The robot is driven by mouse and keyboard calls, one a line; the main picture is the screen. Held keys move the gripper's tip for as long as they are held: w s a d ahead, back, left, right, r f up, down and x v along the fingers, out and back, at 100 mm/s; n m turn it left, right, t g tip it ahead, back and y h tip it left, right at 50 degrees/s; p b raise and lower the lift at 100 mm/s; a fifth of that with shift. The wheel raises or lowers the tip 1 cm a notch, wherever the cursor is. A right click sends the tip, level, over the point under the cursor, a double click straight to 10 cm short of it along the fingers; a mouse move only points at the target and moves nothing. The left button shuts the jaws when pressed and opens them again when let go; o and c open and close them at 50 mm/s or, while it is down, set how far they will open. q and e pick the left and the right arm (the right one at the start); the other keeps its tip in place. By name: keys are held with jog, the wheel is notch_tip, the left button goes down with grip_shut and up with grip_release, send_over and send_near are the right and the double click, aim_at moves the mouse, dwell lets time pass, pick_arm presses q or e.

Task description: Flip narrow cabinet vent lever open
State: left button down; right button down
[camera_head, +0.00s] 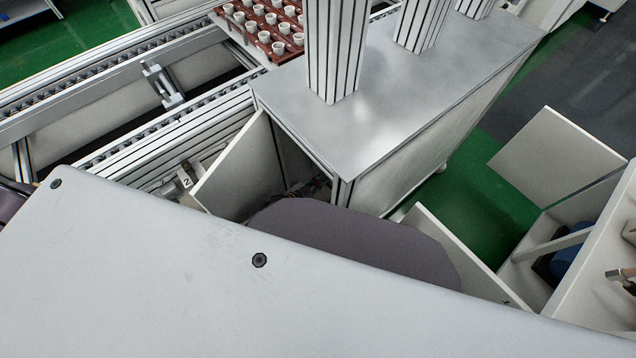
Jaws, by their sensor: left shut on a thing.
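A long cabinet with a bare metal top (385,125) stands in the middle, and its near end is open. Its pale door (232,172) is swung out to the left. A small dark part of what seems to be my left gripper (318,188) shows low in that opening, mostly hidden behind my own body. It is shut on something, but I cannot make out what. I cannot pick out a vent lever in this view. My right gripper is not in view.
A roller conveyor (110,80) runs along the left. A brown tray (262,42) of white pots sits at the top. A white cabinet on the right has open door panels (552,158), with a blue object (566,258) inside. Green floor (480,195) lies between the cabinets.

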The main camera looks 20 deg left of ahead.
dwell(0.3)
pick_arm(q)
jog(key=c, duration=1.5)
grip_release()
jog(key=shift+o, duration=0.2)
jog(key=s+a+r+m+t+y+b, duration=0.1)
jog(key=s+m+b, duration=0.4)
jog(key=s, duration=0.9)
jog(key=shift+a+r+t+y+b, duration=0.3)
jog(key=shift+a+t+y+b, duration=0.15)
jog(key=shift+t+b, duration=0.4)
dwell(0.4)
